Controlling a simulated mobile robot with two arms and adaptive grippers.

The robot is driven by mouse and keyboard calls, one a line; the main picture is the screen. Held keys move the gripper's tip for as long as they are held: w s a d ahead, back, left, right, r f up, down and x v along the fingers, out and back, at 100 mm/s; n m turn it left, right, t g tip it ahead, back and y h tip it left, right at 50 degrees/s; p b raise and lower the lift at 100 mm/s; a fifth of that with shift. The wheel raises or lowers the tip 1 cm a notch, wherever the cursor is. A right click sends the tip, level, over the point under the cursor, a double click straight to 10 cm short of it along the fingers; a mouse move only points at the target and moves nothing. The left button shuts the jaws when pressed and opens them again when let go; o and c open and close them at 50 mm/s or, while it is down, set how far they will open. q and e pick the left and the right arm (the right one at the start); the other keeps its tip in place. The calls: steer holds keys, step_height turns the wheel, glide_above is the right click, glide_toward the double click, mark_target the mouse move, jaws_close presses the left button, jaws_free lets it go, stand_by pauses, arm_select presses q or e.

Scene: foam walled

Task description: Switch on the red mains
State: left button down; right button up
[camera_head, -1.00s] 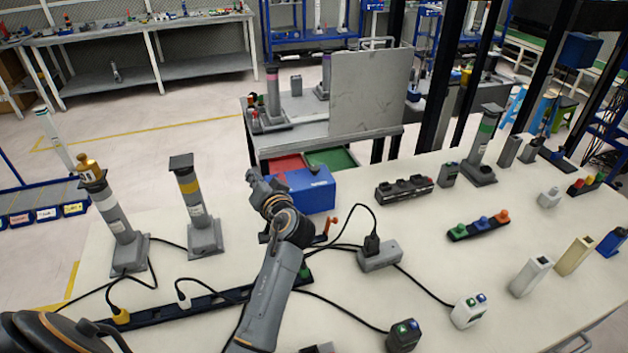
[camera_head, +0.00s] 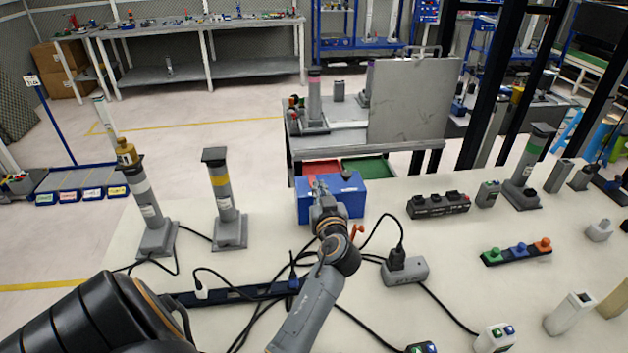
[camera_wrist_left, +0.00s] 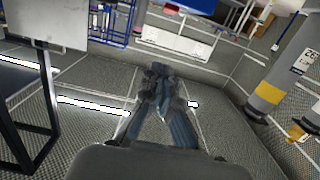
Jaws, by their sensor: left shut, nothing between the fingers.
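No switch can be clearly read as the red mains. A small orange-red lever (camera_head: 357,231) stands on the white table just right of my left wrist, its base partly hidden by my arm. A blue box (camera_head: 349,196) with a dark knob on top sits at the table's far edge. My left gripper (camera_head: 319,188) is shut and empty, in front of the blue box in the head view and overlapping it; whether it touches cannot be told. Its closed fingers also show in the left wrist view (camera_wrist_left: 163,95), with floor behind them. My right gripper is out of view.
A black power strip (camera_head: 238,295) with cables lies left of my forearm. A yellow-banded column (camera_head: 222,195) and a white-banded one (camera_head: 147,205) stand at left. A grey socket box (camera_head: 405,271), a dark switch block (camera_head: 438,205) and a three-button strip (camera_head: 516,252) lie at right.

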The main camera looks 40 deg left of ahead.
arm_select(q)
glide_above(313, 180)
steer(key=v, duration=0.3)
steer(key=shift+s+a+f, duration=0.1)
steer(key=shift+a+f, duration=0.1)
steer(key=shift+f, duration=0.35)
steer(key=f, duration=0.1)
steer(key=f+b, duration=0.1)
steer(key=shift+a+f, duration=0.2)
steer(key=shift+f, duration=0.2)
steer(key=shift+w+f+b, duration=0.25)
steer(key=shift+f+b, duration=0.3)
steer(key=shift+f, duration=0.05)
